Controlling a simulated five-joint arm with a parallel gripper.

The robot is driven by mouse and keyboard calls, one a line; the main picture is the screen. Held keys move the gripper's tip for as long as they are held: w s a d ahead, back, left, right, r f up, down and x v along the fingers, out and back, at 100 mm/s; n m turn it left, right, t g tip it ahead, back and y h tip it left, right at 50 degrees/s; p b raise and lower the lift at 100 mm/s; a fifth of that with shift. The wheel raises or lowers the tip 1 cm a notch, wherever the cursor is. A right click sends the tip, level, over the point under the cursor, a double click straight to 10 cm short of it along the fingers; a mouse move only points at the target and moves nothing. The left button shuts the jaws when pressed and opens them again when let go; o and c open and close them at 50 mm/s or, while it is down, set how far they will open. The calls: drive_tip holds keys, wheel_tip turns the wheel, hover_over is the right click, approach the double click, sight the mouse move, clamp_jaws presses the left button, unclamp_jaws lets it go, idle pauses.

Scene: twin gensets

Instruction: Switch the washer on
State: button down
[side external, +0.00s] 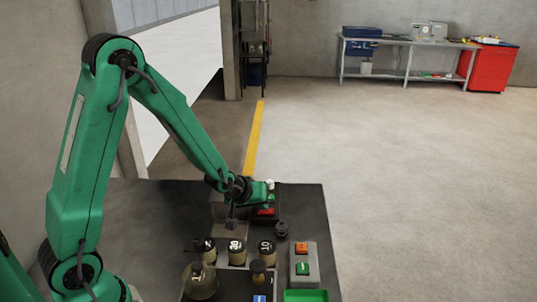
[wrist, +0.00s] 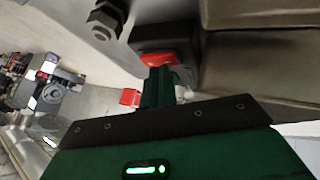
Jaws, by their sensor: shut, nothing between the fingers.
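My gripper (side external: 269,196) is shut and empty at the far part of the dark bench, close to a red part (side external: 266,211). I cannot tell whether they touch. In the wrist view the closed green fingers of my gripper (wrist: 160,75) point at a red part on a dark housing (wrist: 165,58). A grey switch box (side external: 313,263) with an orange-red button (side external: 302,248) above a green button (side external: 302,268) stands on the bench, nearer the camera and apart from my gripper. I cannot tell for sure which thing is the washer.
Several dark-capped, labelled jars (side external: 237,252) stand in a row on the bench, with a rounded glass vessel (side external: 200,282) in front. A green tray (side external: 306,295) is at the near edge. A small dark knob (side external: 281,229) stands behind the switch box. The floor to the right is clear.

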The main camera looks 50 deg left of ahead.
sight(264, 213)
drive_tip(key=shift+r, duration=0.15)
drive_tip(key=shift+w+d+r, duration=0.1)
drive_tip(key=shift+r, duration=0.5)
drive_tip(key=shift+r, duration=0.1)
drive_tip(key=shift+w+d+r, duration=0.1)
drive_tip(key=shift+w+r, duration=0.05)
drive_tip(key=shift+r, duration=0.95)
drive_tip(key=shift+w+d+r, duration=0.1)
drive_tip(key=shift+r, duration=1.15)
